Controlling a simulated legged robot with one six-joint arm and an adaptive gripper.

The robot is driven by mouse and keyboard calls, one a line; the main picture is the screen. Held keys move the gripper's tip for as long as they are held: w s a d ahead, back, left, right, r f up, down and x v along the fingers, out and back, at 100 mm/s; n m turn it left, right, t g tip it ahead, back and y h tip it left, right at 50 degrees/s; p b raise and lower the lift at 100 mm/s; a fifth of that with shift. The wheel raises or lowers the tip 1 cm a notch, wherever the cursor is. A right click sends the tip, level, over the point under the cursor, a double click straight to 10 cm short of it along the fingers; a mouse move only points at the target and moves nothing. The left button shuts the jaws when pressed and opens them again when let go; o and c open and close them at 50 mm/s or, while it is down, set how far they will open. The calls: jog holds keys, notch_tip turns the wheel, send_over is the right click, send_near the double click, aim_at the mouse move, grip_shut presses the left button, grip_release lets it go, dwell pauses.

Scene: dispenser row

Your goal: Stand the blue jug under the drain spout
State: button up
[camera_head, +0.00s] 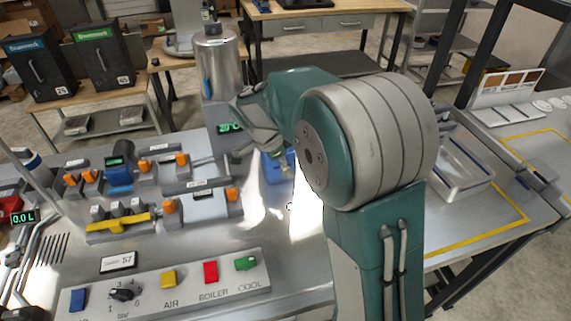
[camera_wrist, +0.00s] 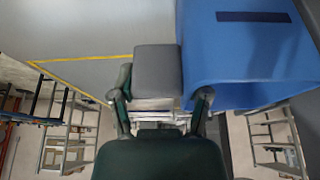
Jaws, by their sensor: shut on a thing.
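The blue jug (camera_head: 272,172) is on the steel bench or just above it, right of the silver tank, partly hidden behind my gripper (camera_head: 284,163). In the wrist view the blue jug (camera_wrist: 250,55) fills the upper right, with a dark stripe on its side. The silver tank (camera_head: 218,65) stands upright with a green display below. I cannot make out the drain spout.
A button panel (camera_head: 165,285) runs along the front edge. A metal tray (camera_head: 462,185) lies to the right, beyond my arm.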

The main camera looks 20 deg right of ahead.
jog(key=o, duration=1.3)
jog(key=shift+d, duration=0.3)
jog(key=shift+a+r, duration=0.2)
jog(key=shift+a, duration=0.05)
jog(key=v, duration=1)
jog(key=s+d+r+n+t+y, duration=0.1)
jog(key=s+d+r+n, duration=0.1)
jog(key=s+r+n, duration=0.25)
jog(key=s+f+n+t+y, duration=0.1)
jog(key=s+n, duration=0.3)
jog(key=s, duration=0.2)
jog(key=s+d+f+n+t+y, duration=0.1)
jog(key=s+n+t, duration=0.1)
jog(key=s+n, duration=0.3)
jog(key=s+d+f+n+t+y, duration=0.1)
jog(key=s+n, duration=0.3)
jog(key=s, duration=0.5)
jog(key=shift+f+n+t+y, duration=0.25)
jog(key=shift+t+y, duration=0.05)
jog(key=shift+t, duration=0.1)
